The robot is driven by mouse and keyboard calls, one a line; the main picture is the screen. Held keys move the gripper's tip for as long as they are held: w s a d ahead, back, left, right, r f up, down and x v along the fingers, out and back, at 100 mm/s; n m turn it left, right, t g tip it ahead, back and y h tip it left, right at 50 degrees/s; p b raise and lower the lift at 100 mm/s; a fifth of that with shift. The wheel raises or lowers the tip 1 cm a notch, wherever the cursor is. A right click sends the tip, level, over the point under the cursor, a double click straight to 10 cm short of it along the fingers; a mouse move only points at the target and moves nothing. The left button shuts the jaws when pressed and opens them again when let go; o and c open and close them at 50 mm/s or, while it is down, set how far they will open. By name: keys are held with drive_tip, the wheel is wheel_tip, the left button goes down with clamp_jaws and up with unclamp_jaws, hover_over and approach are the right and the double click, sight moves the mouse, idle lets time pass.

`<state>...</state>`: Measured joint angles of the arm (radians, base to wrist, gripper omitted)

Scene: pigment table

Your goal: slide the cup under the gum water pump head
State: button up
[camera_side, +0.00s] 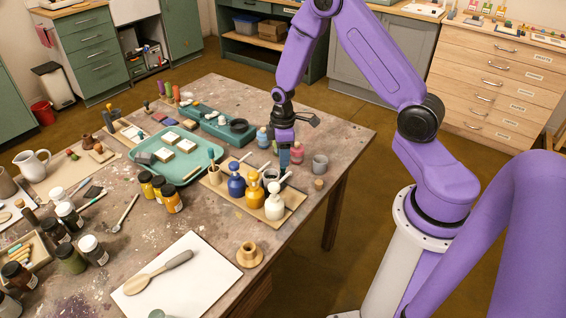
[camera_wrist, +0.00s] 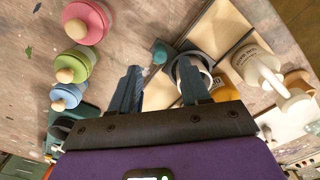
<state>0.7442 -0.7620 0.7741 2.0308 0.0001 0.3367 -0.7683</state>
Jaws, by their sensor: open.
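The cup (camera_wrist: 186,68) shows in the wrist view as a pale rim around a dark inside, partly covered by my right finger. In the side view its rim (camera_side: 269,175) shows in part behind the pump bottles. My gripper (camera_side: 285,158) is open and points down just behind the bottles; in the wrist view its fingers (camera_wrist: 162,90) are apart, with nothing gripped between them. A white pump bottle (camera_side: 274,205) stands at the front right of the board; its label in the wrist view (camera_wrist: 253,66) is too small to read surely. Yellow (camera_side: 254,193) and blue (camera_side: 236,183) pump bottles stand beside it.
The bottles stand on a tan board (camera_side: 240,208). A teal tray (camera_side: 206,163) lies to the left. A wooden holder (camera_side: 248,256) stands in front, with some bare table around it.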

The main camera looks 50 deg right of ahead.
drive_tip(key=shift+f, duration=1.9)
clamp_jaws()
